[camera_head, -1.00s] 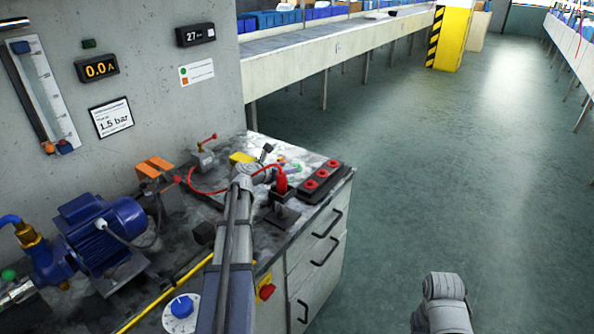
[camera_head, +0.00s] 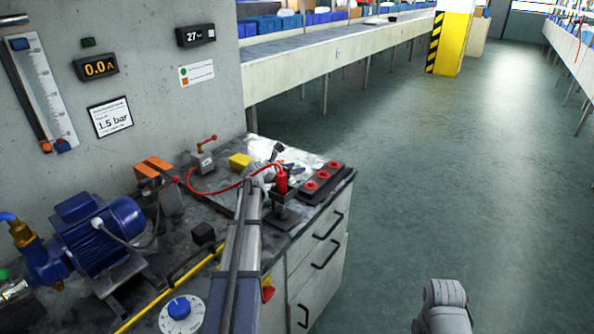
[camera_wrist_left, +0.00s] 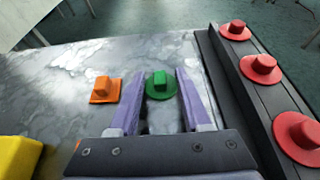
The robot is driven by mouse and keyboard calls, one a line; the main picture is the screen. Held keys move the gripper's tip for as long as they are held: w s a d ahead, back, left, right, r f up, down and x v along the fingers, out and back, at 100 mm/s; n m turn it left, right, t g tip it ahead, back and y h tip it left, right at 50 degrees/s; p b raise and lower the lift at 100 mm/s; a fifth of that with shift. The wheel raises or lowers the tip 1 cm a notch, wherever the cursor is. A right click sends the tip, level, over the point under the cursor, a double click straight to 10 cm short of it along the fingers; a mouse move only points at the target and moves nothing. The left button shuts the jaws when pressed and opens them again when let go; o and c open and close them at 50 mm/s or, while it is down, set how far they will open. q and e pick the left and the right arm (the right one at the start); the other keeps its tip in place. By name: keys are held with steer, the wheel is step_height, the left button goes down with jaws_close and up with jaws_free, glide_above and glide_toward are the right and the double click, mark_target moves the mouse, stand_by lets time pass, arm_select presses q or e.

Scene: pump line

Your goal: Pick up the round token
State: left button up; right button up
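The round token (camera_wrist_left: 161,85) is green with a raised knob and lies on the worn metallic bench top in the left wrist view. My left gripper (camera_wrist_left: 158,76) is open, with one finger on each side of the token. The fingers look apart from it, though I cannot tell about contact on the right side. An orange square token (camera_wrist_left: 105,90) lies just left of the left finger. In the head view my left gripper (camera_head: 284,164) is small over the bench, and the green token is mostly hidden there. My right gripper is out of view.
A black rack (camera_head: 330,181) with red round knobbed pieces stands close to the right. A yellow block (camera_head: 240,160) lies to the left. A red plug (camera_head: 281,181) with a red cable stands in a holder near my wrist. A blue pump motor (camera_head: 100,232) stands front left.

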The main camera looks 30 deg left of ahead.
arm_select(q)
jaws_close()
steer(key=shift+s, duration=0.1)
stand_by(0.4)
step_height(320, 180, up, 10)
steer(key=p, duration=1)
